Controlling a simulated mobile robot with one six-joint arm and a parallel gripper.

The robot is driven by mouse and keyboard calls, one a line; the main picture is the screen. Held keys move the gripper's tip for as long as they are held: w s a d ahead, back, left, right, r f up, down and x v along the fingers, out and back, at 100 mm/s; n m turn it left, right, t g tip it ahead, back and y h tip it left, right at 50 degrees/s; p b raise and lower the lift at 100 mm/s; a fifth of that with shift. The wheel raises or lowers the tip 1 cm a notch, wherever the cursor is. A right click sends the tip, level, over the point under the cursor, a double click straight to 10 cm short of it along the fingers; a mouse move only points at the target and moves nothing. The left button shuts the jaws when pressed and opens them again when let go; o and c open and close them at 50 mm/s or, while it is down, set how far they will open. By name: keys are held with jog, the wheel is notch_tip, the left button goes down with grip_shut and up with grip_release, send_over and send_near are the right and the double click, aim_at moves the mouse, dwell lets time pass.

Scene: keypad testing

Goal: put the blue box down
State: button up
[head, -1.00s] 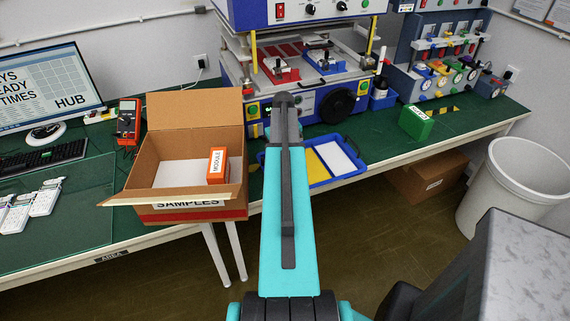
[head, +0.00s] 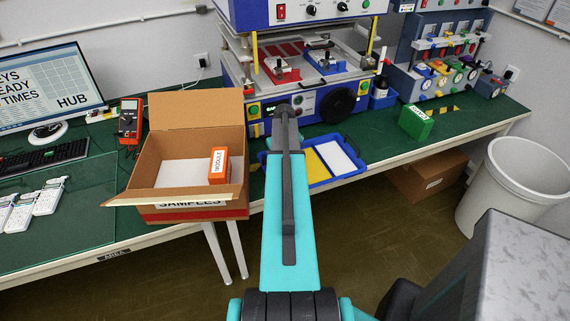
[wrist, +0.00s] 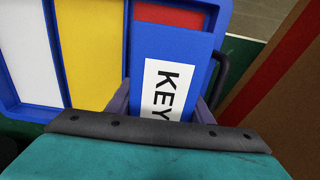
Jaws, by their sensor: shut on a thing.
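The blue box (wrist: 182,48), with a white label reading "KEY" in part, is between the fingers of my gripper (wrist: 163,108) in the wrist view. My gripper is shut on it. Below is the blue tray (wrist: 48,45), with white, yellow and red compartments. The box covers most of the red compartment; I cannot tell whether it touches the tray floor. In the head view the tray (head: 356,150) lies at the bench's front edge, and my arm hides the gripper and the blue box.
An open cardboard box (head: 145,180) with an orange module box (head: 219,165) stands left of the tray; its side (wrist: 285,65) is close on the right in the wrist view. A blue press machine (head: 300,105) stands behind. A green box (head: 416,122) sits to the right on the bench.

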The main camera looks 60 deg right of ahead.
jog(key=shift+f, duration=0.3)
jog(key=shift+f, duration=0.1)
jog(key=o, duration=1.2)
jog(key=shift+r, duration=0.2)
jog(key=shift+r+b, duration=2)
jog(key=shift+r, duration=3.95)
